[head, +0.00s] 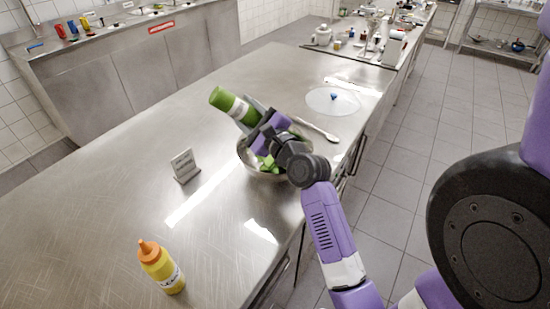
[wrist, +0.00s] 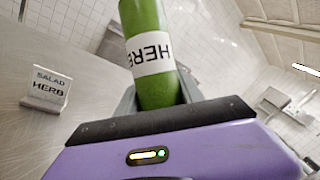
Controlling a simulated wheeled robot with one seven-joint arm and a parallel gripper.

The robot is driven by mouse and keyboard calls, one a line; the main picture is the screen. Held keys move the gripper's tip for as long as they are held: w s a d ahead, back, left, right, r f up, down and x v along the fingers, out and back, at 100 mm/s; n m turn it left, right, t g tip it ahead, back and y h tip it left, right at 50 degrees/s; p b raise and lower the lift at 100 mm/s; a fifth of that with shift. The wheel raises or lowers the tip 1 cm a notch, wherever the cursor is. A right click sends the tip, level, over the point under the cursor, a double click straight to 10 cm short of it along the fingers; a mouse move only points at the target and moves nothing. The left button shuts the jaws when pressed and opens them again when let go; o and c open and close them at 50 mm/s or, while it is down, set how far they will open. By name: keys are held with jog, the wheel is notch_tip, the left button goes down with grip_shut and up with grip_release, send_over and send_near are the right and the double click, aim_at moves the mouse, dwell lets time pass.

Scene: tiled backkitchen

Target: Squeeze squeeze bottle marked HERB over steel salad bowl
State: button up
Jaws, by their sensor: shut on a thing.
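The green squeeze bottle (head: 224,102) has a white band, which reads HERB upside down in the wrist view (wrist: 150,54). My gripper (head: 262,122) is shut on this bottle and holds it tilted above the steel salad bowl (head: 246,163). The bottle's base points up and to the left in the head view; its nozzle is hidden by my gripper. Green leaves (head: 266,163) lie in the bowl, which my gripper and arm partly cover. The bowl stands on the steel counter near its right edge.
A yellow bottle with an orange cap (head: 158,265) stands at the front of the counter. A small sign (head: 185,166), reading SALAD HERB in the wrist view (wrist: 47,87), stands left of the bowl. A spoon (head: 318,130) and a clear round lid or plate (head: 345,101) lie behind.

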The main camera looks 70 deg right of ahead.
notch_tip(320, 180, up, 8)
jog(key=p, duration=0.8)
jog(key=shift+f, duration=0.15)
